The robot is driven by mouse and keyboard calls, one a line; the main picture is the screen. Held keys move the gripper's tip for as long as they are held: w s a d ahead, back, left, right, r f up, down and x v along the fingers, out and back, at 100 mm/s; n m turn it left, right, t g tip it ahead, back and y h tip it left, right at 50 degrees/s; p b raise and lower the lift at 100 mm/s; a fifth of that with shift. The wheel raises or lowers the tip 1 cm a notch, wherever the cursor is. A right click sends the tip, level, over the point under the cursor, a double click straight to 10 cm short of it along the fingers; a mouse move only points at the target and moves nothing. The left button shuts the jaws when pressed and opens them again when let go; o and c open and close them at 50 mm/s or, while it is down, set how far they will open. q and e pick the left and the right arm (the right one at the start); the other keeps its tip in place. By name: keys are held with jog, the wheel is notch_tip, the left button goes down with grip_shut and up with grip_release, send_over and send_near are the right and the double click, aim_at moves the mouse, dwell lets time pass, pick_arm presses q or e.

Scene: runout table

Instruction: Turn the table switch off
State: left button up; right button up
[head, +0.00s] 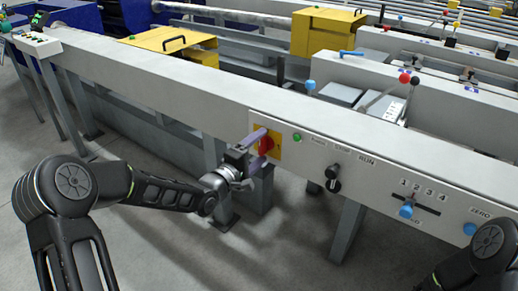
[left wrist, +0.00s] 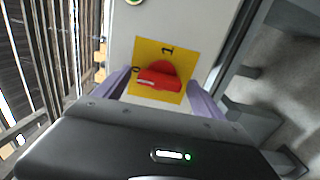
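The table switch is a red rotary knob (head: 266,145) on a yellow plate (head: 275,150) on the front face of the grey beam. In the left wrist view, the red knob (left wrist: 159,77) sits on its yellow plate (left wrist: 180,56), marked 0 and 1. Its grip bar lies roughly across that picture; I cannot tell which mark it points to. My left gripper (head: 256,151) is open at the switch, its two purple fingers apart on either side of the knob. Gaps show between fingers and knob in the wrist view. My right gripper is out of view; only part of that arm shows.
Right of the switch on the panel are a green light (head: 297,138), a black selector (head: 333,178) near RUN, a slider with a blue knob (head: 406,211) and a blue button (head: 470,229). Grey legs (head: 347,232) stand below the beam. Yellow boxes stand behind.

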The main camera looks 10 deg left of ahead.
pick_arm(q)
jog(key=p+v, duration=0.1)
jog(key=v, duration=0.7)
dwell(0.6)
